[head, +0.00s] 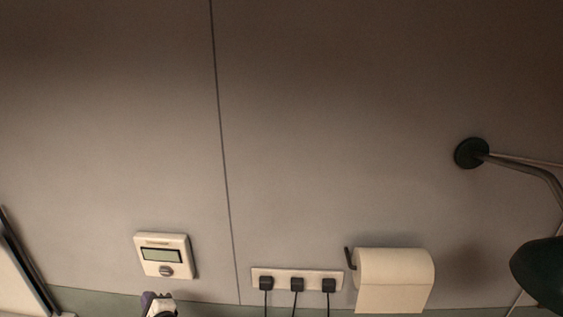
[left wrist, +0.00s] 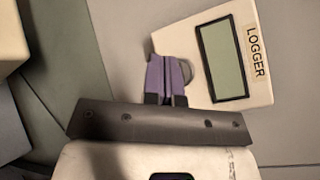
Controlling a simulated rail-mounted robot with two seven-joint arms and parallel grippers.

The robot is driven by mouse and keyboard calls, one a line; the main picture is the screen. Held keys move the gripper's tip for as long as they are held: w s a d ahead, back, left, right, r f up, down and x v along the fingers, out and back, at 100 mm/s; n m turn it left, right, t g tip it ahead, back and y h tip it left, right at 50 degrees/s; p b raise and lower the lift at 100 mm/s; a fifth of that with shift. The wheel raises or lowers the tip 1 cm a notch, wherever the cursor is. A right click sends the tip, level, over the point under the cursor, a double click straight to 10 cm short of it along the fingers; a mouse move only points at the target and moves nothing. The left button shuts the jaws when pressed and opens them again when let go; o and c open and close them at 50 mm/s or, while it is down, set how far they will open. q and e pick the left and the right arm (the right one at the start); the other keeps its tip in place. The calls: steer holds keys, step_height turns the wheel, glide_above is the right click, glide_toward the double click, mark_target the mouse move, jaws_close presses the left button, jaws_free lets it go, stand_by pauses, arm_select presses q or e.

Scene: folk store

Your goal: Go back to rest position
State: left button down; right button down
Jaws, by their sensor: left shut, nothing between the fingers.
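My left gripper (head: 157,298) is at the bottom edge of the head view, just below a white wall-mounted logger (head: 164,256). In the left wrist view the gripper (left wrist: 168,74) is shut, its purple fingers together with nothing between them. The fingertips are close to the logger's (left wrist: 254,80) knob, which shows partly behind them. Whether they touch it cannot be told. The logger has a grey-green screen and the word LOGGER. My right gripper is in neither view.
A socket strip (head: 281,274) with several black plugs and cords is on the wall right of the logger. A paper roll (head: 395,278) hangs beside it. A dark lamp (head: 541,272) on a wall arm is at the right. The upper wall is bare.

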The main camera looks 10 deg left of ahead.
arm_select(q)
steer(key=s+d+r+n+g+h+p, duration=0.1)
steer(key=s+d+r+n+h, duration=0.2)
steer(key=s+d+n+h, duration=0.45)
steer(key=s+d+r+n+g+h+p, duration=0.1)
steer(key=s+d+r+n+h+p, duration=0.2)
steer(key=n, duration=0.7)
steer(key=s+d+f+m+g+h+p, duration=0.1)
steer(key=s+d+f+p, duration=0.1)
steer(key=s, duration=0.7)
steer(key=s+d+f+m+g+p, duration=0.1)
steer(key=s+d+f+g+p, duration=0.1)
steer(key=s, duration=0.8)
steer(key=s+d+f+m+g+h+p, duration=0.1)
steer(key=s+d+f+m+g+p, duration=0.1)
steer(key=s, duration=0.8)
steer(key=d+f+p, duration=0.1)
steer(key=d, duration=0.1)
steer(key=shift+s+d+f+h, duration=0.25)
steer(key=shift+d+f+h, duration=0.1)
